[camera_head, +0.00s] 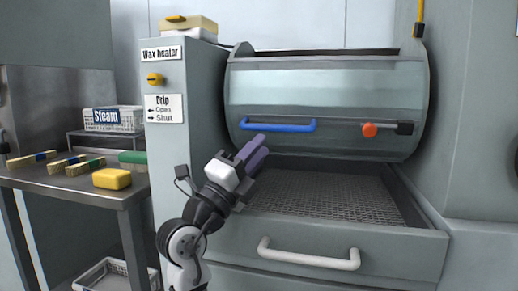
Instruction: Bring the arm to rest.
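My gripper (256,155) has purple fingers and is at the end of my raised arm, near the middle of the view. It is just below the left end of the blue handle on the press's rounded lid (330,95). The fingers look close together, but their gap cannot be made out from this angle. I see nothing held between them. Whether the fingertips touch the blue handle (278,126) cannot be told.
An open drawer (330,195) with a mesh floor and a white handle (308,257) juts out right of my arm. A metal table (60,182) at left holds a yellow block (112,179), brushes and a Steam basket (112,119). The wax heater cabinet (185,110) stands behind my arm.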

